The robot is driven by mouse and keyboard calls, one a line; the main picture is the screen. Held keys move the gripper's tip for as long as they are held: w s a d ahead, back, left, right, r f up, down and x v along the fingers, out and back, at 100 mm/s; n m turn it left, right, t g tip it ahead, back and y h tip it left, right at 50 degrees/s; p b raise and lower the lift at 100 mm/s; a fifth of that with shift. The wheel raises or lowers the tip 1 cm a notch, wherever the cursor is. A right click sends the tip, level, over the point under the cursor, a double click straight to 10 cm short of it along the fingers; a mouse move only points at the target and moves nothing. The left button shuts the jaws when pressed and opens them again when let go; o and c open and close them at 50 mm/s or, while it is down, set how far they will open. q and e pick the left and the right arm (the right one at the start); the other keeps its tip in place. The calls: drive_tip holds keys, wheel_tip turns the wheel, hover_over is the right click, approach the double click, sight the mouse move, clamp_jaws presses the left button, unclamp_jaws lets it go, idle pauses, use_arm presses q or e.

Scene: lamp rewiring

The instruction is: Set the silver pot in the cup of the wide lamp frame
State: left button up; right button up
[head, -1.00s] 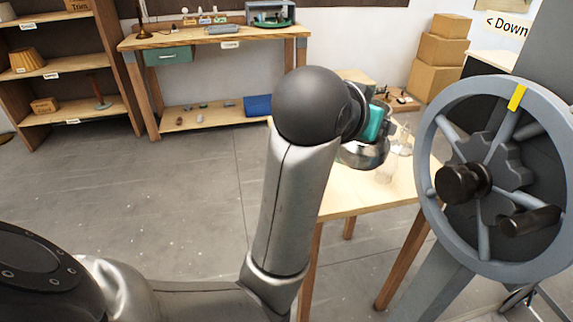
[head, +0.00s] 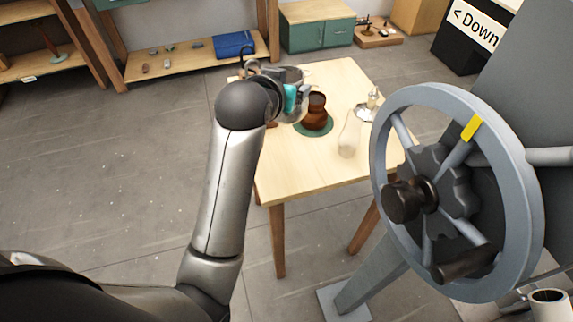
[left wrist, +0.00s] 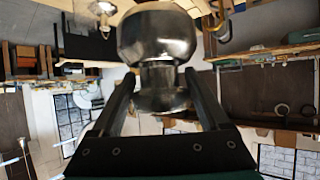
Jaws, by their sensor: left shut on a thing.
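The silver pot (left wrist: 158,38) is in the left wrist view, round-bodied and shiny, with a narrow neck between the two fingers. My left gripper (left wrist: 160,88) is shut on it. In the head view the silver pot (head: 293,76) shows partly behind my left gripper (head: 290,98), over the far left part of the small wooden table (head: 300,165). A thin dark hooked piece (head: 246,58) rises beside my wrist. It may be part of the wide lamp frame, but my arm hides most of that spot. The cup is not visible. My right gripper is not in view.
A large grey handwheel (head: 380,140) stands close at the right. The table's front left part is clear.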

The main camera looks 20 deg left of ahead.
use_arm(q)
drive_tip(key=shift+f+b, duration=1.8)
drive_tip(key=shift+f, duration=7.9)
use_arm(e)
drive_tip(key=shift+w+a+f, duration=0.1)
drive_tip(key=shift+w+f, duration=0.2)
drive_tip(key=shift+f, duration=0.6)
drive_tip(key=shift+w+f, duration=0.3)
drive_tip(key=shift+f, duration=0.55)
use_arm(q)
drive_tip(key=shift+f, duration=0.1)
drive_tip(key=shift+f, duration=0.15)
drive_tip(key=o, duration=1.6)
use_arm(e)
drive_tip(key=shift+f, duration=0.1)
